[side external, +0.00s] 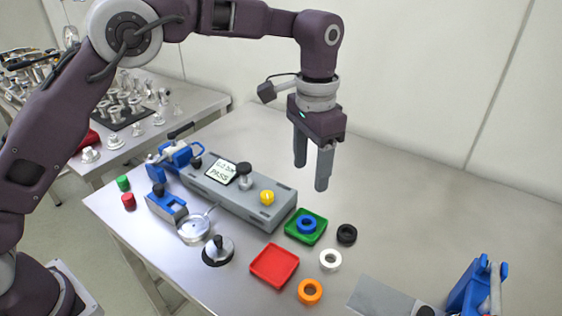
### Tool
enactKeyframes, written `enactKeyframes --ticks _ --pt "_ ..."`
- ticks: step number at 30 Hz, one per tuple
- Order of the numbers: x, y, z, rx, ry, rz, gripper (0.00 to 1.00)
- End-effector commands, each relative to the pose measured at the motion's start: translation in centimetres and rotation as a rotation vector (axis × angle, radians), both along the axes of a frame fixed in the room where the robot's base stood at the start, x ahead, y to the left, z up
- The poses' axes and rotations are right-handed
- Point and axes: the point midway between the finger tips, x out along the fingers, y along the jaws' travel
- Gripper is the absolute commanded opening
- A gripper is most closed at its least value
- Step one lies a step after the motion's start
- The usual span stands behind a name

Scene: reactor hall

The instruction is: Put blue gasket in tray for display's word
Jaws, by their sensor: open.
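The blue gasket (306,224) lies inside the green tray (319,236), at the right end of the grey fixture. The red tray (274,265) is empty and sits in front of it, to the left. The display (221,172) on the grey fixture shows a number line and the word PASS below it. My gripper (310,178) is open and empty, pointing down, above and behind the green tray. It is apart from the gasket.
A black ring (347,234), a white ring (330,260) and an orange ring (310,291) lie right of the trays. The grey fixture (235,199) carries a yellow knob (267,198). A dial gauge (194,229) stands left. Blue clamps stand at both sides. The table's back right is clear.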

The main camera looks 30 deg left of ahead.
Motion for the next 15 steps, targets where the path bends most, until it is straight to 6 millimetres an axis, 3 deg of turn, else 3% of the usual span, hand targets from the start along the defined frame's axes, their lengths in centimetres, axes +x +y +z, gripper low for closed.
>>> enactKeyframes --ticks 8,11,15 --pt "-0.2 0.3 0.6 -0.003 -0.007 0.006 0.59" --pt "-1.5 2.4 4.0 -0.017 -0.048 0.049 0.59" --pt "-7.3 7.9 10.5 -0.053 -0.156 0.165 0.59"
